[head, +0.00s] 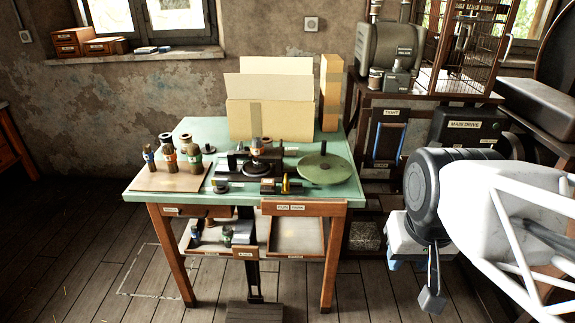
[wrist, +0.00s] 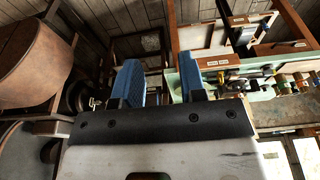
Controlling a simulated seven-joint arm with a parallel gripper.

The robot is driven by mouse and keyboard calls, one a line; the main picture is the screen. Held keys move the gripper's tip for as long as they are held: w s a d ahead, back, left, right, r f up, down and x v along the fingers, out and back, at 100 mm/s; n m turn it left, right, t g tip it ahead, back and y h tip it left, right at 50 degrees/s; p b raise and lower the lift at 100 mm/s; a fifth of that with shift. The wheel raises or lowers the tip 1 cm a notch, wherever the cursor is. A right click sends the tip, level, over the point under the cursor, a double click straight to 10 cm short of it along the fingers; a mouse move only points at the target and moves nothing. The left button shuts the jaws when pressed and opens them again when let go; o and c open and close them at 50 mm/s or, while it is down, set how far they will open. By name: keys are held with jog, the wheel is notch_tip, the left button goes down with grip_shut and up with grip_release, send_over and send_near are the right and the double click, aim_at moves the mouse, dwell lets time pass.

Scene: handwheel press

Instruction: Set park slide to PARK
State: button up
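I cannot make out a slide marked PARK in either view. The press (head: 258,160) stands on the green-topped table (head: 315,207), with small dark mechanisms around it. A low dark block with a brass-coloured post (head: 285,186) sits near the table's front edge; I cannot tell whether it is the slide. My gripper (head: 406,264) hangs to the right of the table, apart from it. In the wrist view my gripper (wrist: 160,76) shows two blue fingers apart with nothing between them. The table's things appear small at that view's right.
A round green disc (head: 325,168) lies at the table's right, beside upright cardboard (head: 270,115). A cabinet with a MAIN DRIVE box (head: 467,127) stands behind my arm. The floor at front left is clear.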

jog(key=w+a+r, duration=0.1)
jog(key=w, duration=0.5)
jog(key=w+a+r, duration=0.2)
jog(key=w, duration=0.5)
jog(key=g+h, duration=0.2)
jog(key=g, duration=0.1)
send_over(286, 176)
jog(key=a, duration=0.2)
notch_tip(286, 176, down, 15)
jog(key=shift+f, duration=0.2)
jog(key=shift+d+f, duration=0.25)
jog(key=shift+f, duration=1.05)
jog(key=shift+d+f, duration=0.3)
jog(key=shift+f, duration=0.95)
jog(key=shift+d+f, duration=0.25)
jog(key=shift+f, duration=1.05)
grip_shut()
